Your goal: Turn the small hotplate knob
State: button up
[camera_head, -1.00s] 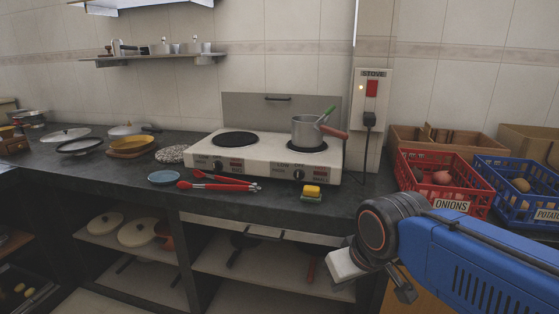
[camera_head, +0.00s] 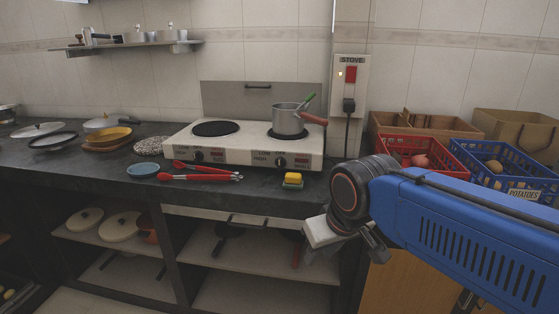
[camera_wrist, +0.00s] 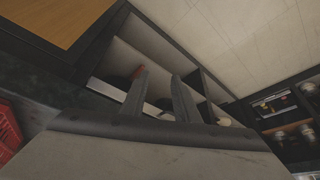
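The two-plate stove (camera_head: 240,148) stands on the dark counter with a knob below each plate. The right knob (camera_head: 281,162), with red marking beside it, is below the right plate (camera_head: 287,133), which carries a grey pot (camera_head: 290,117). The left knob (camera_head: 199,156) is below the bare left plate (camera_head: 215,128). My gripper (camera_head: 345,240) is low, in front of the counter, right of and below the right knob, touching nothing that I can see. In the wrist view, my gripper (camera_wrist: 160,76) shows two separated fingers with nothing between them. The knobs are not visible there.
Red tongs (camera_head: 200,174) and a yellow-green sponge (camera_head: 293,180) lie in front of the stove. A red crate (camera_head: 415,150) and a blue crate (camera_head: 510,180) stand to the right. The counter edge and open shelves (camera_head: 245,262) are close to my gripper.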

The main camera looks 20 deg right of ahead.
jog(key=w+r+m+h, duration=0.1)
jog(key=w+r+m, duration=0.2)
jog(key=w+r, duration=1)
jog(key=m+g+h, duration=0.1)
jog(key=m, duration=0.2)
send_near(280, 159)
jog(key=x, duration=0.8)
jog(key=shift+w+f, duration=0.1)
jog(key=shift+w, duration=0.05)
jog(key=shift+h, duration=0.3)
grip_shut()
